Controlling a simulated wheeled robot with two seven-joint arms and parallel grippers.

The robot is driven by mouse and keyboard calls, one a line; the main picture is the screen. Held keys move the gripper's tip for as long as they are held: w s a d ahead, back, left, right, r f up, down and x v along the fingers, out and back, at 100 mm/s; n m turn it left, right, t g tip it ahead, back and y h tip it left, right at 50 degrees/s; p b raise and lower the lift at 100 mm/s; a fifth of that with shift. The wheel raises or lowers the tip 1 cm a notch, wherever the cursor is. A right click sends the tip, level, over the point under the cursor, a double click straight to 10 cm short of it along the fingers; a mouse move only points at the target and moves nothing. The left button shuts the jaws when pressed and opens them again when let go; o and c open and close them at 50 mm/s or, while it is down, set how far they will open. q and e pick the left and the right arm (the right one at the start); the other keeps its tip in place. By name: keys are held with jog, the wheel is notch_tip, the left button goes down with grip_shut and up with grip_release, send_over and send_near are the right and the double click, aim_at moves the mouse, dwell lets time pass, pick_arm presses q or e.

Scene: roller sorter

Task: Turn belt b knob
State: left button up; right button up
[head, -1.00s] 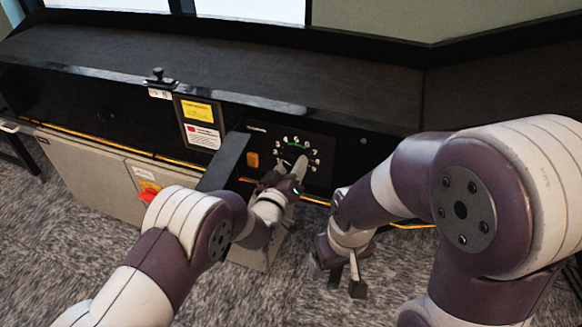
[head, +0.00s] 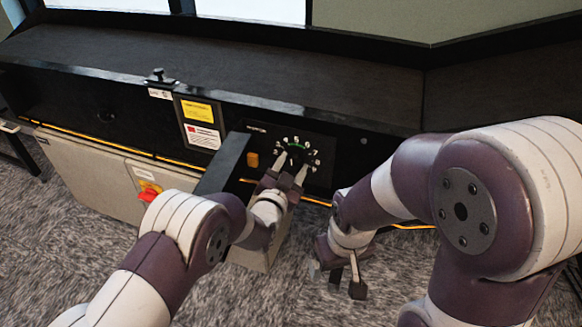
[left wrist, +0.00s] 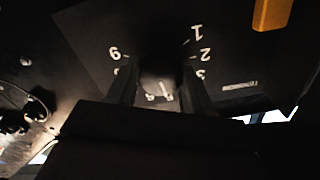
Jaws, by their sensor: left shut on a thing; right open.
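The dial panel (head: 322,173) is black, with white numbers and a green arc, and sits on the front of the black belt housing. My left gripper (head: 291,168) is at this dial, with one finger on each side of its middle. In the left wrist view the dark round knob (left wrist: 159,72) sits between the fingers of the left gripper (left wrist: 160,88), which is shut on it. The numbers appear upside down there. The fingers and the gripper body hide part of the dial, and the knob's setting cannot be read. My right gripper (head: 337,278) is open and empty, low over the carpet.
An orange button (head: 252,160) is left of the dial. A dark bar (head: 224,163) juts out beside it. A red rotary switch (head: 149,191) on a yellow plate is on the grey cabinet (head: 95,180). Yellow and red labels (head: 199,123) are further left. The belt top (head: 230,65) is empty.

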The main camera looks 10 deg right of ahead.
pick_arm(q)
jog(key=m, duration=0.6)
jog(key=shift+f+m, duration=0.1)
jog(key=shift+m, duration=0.3)
dwell(0.4)
jog(key=o, duration=1)
jog(key=shift+o, duration=0.2)
jog(key=p+v, duration=0.2)
jog(key=v, duration=0.5)
jog(key=shift+s+a, duration=0.15)
jog(key=shift+s, duration=0.1)
